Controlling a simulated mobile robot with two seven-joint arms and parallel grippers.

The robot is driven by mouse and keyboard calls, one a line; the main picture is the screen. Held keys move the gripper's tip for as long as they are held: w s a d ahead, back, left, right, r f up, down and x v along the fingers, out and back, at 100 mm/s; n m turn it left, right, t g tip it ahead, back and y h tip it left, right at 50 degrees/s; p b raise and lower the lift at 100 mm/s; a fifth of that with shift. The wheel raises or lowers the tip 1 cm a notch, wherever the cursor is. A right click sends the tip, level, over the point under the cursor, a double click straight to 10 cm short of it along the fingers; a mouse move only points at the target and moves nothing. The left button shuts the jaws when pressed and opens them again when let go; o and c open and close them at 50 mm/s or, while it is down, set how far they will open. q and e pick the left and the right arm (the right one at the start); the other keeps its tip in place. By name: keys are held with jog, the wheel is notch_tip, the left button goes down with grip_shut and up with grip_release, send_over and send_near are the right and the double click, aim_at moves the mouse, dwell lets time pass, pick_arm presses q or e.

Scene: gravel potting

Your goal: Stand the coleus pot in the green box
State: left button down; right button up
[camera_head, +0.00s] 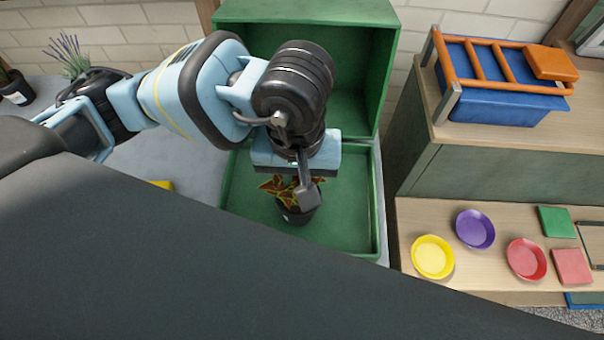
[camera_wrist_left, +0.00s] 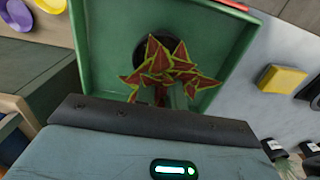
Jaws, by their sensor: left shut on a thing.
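The coleus pot, a small black pot (camera_head: 297,214) with red and yellow-green leaves, is inside the outline of the green box's front tray (camera_head: 349,225) in the head view. My left gripper (camera_head: 303,188) reaches down from above and is shut on the pot. The pot looks roughly upright; I cannot tell whether its base touches the tray floor. In the left wrist view the coleus leaves (camera_wrist_left: 163,68) hide much of the dark pot (camera_wrist_left: 148,45), with the green tray (camera_wrist_left: 104,42) around it. My right gripper is not in view.
A raised green compartment (camera_head: 300,12) stands behind the tray. At right, a wooden shelf holds yellow (camera_head: 433,257), purple (camera_head: 475,229) and red (camera_head: 526,259) saucers. A blue crate (camera_head: 490,92) sits above. A lavender plant (camera_head: 70,56) is at far left. A yellow block (camera_wrist_left: 283,79) lies outside the tray.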

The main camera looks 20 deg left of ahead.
pick_arm(q)
jog(key=shift+a+r, duration=0.1)
jog(key=shift+r, duration=0.05)
jog(key=shift+w+f, duration=0.1)
jog(key=shift+f, duration=0.15)
jog(key=c, duration=1.5)
grip_release()
notch_tip(320, 180, up, 12)
jog(key=shift+r+p, duration=0.2)
jog(key=shift+p, duration=0.2)
